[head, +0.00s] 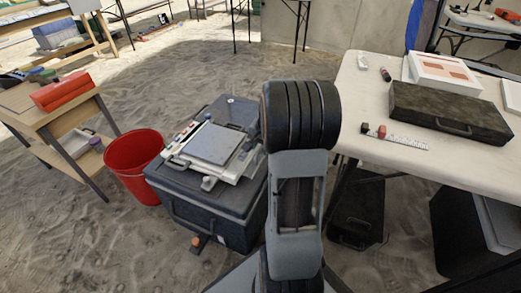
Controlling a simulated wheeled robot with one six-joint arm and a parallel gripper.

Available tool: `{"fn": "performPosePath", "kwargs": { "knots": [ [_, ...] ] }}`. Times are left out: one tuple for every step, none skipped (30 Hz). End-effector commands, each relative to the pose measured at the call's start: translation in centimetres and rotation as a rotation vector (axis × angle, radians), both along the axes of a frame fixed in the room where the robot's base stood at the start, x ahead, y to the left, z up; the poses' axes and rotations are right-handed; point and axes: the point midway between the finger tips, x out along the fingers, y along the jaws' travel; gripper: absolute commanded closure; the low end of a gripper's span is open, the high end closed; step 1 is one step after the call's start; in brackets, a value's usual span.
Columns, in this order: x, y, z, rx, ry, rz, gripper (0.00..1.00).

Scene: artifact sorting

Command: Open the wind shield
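No part is clearly recognisable as a wind shield. A white-framed device with a flat grey square top (213,144) sits on a dark case (205,208) left of the middle; it may be what bears the shield, but I cannot tell. Small coloured items lie along its left side, and a small knob-like thing stands behind it. My arm rises in the middle of the view, just right of the device, and hides part of the case's right side. My gripper is not in view.
A red bucket (134,168) stands left of the case, beside a wooden stand (62,140) with a red box (62,91). At right, a white table (365,120) holds a flat dark case (452,112), a scale bar (403,141) and small blocks. Sandy floor is open behind the device.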

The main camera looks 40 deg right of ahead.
Motion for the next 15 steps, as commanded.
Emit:
{"fn": "performPosePath", "kwargs": {
  "knots": [
    [0.03, 0.04, -0.28, 0.001, 0.0, 0.0, 0.64],
    [0.04, 0.04, -0.34, 0.001, 0.0, 0.0, 0.64],
    [0.05, 0.05, -0.38, 0.001, 0.0, 0.0, 0.64],
    [0.05, 0.05, -0.41, 0.001, 0.0, 0.0, 0.64],
    [0.07, 0.05, -0.41, 0.001, 0.0, 0.0, 0.64],
    [0.07, 0.05, -0.41, 0.001, 0.0, 0.0, 0.64],
    [0.07, 0.05, -0.41, 0.001, 0.0, 0.0, 0.64],
    [0.07, 0.05, -0.4, 0.0, 0.0, 0.0, 0.64],
    [0.06, 0.05, -0.39, 0.0, 0.0, 0.0, 0.64],
    [0.06, 0.05, -0.39, 0.0, 0.0, 0.0, 0.64],
    [0.06, 0.04, -0.38, 0.0, 0.0, 0.0, 0.64],
    [0.06, 0.04, -0.38, 0.0, 0.0, 0.0, 0.67],
    [0.06, 0.04, -0.38, 0.0, 0.0, 0.0, 0.7],
    [0.07, 0.04, -0.38, 0.0, 0.0, 0.0, 0.73],
    [0.06, 0.04, -0.37, 0.0, 0.0, 0.0, 0.77]
  ]
}}
